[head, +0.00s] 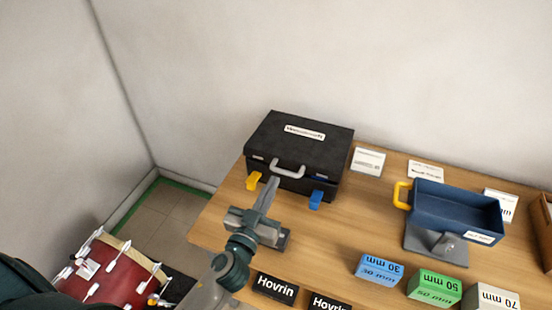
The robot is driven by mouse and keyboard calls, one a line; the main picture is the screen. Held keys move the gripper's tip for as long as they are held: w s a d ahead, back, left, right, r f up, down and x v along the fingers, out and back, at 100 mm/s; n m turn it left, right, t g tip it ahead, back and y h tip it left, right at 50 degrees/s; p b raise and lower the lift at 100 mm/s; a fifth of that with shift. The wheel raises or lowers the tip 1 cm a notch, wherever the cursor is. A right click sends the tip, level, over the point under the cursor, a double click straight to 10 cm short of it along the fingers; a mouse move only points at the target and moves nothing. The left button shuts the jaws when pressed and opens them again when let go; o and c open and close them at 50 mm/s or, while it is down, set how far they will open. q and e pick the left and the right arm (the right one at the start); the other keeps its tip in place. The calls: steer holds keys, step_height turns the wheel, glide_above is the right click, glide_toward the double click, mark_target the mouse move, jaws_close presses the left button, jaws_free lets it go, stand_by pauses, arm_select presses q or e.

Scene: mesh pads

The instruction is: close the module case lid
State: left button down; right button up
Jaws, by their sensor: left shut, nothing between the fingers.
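The black module case (310,165) stands on the wooden table near its back left. Its lid (305,138) lies over the body and looks down; whether a small gap is left I cannot tell. A grey handle (288,171) is at the front, with a yellow latch (253,181) on the left and a blue latch (316,199) on the right, both sticking outward. My left gripper (272,184) is shut and empty, its tips just in front of the case below the handle. Whether it touches the case I cannot tell. My right gripper is not in view.
A blue tray (455,205) with a yellow handle stands on a grey base to the right. Blue (379,270), green (434,288) and white (492,297) blocks and black Hovrin boxes (276,289) line the front. White cards (368,161) lie behind. A red drum (110,272) is on the floor.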

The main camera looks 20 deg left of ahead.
arm_select(q)
steer(key=shift+s+a, duration=0.1)
steer(key=shift+s, duration=0.05)
steer(key=w+p, duration=0.4)
steer(key=w, duration=0.6)
steer(key=shift+s+d+f+b, duration=0.15)
steer(key=shift+f+b, duration=0.1)
steer(key=shift+f, duration=0.3)
steer(key=shift+s+f+b, duration=0.2)
steer(key=shift+f+b, duration=0.1)
steer(key=shift+f, duration=0.25)
steer(key=shift+s+d+f+b, duration=0.15)
steer(key=shift+f+b, duration=0.1)
steer(key=shift+f, duration=0.3)
steer(key=shift+a, duration=0.1)
steer(key=shift+f, duration=0.1)
